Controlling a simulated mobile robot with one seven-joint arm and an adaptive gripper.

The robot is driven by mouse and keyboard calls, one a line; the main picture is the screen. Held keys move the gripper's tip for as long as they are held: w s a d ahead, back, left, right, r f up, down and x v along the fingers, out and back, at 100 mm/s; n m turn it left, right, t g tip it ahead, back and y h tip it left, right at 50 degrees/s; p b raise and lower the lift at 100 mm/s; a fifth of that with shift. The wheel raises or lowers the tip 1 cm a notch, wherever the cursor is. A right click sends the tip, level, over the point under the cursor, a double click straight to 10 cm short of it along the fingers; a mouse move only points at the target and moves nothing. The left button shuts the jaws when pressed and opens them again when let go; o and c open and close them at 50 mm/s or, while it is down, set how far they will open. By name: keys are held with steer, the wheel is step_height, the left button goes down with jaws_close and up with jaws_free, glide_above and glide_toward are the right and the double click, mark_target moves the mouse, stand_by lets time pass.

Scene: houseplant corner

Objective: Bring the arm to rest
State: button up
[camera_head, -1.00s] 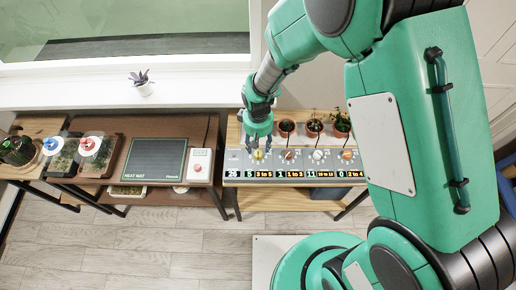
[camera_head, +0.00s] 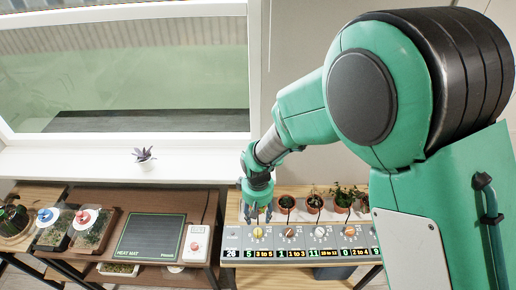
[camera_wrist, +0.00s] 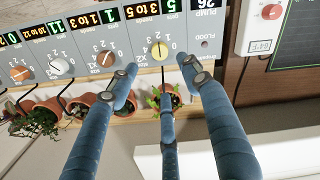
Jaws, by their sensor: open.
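My arm reaches down from the right in the head view. My gripper (camera_head: 256,216) is open, its blue fingers spread above the left part of the grey pump panel (camera_head: 228,243). In the wrist view the fingers stand apart with nothing held between them. The panel's yellow knob (camera_wrist: 159,50) shows between the fingertips there, and also just below the gripper in the head view (camera_head: 258,231). A gap seems to lie between fingers and knob, but its size is hard to tell.
Several potted plants (camera_head: 314,204) stand behind the panel, close to the fingers. The space above the mat is clear.

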steer(key=shift+r, duration=0.1)
steer(key=s+d+r+m+t, duration=0.1)
steer(key=s+d+r+m, duration=0.1)
steer(key=d+r, duration=0.65)
steer(key=s+d+r+m+t, duration=0.1)
steer(key=s+d+r+t, duration=0.15)
steer(key=r, duration=1.15)
steer(key=s+d+r+m+t, duration=0.2)
steer(key=s+d+r+m, duration=0.2)
steer(key=s+d+r, duration=0.6)
steer(key=s+r, duration=0.3)
steer(key=s, duration=0.1)
steer(key=shift+d, duration=0.15)
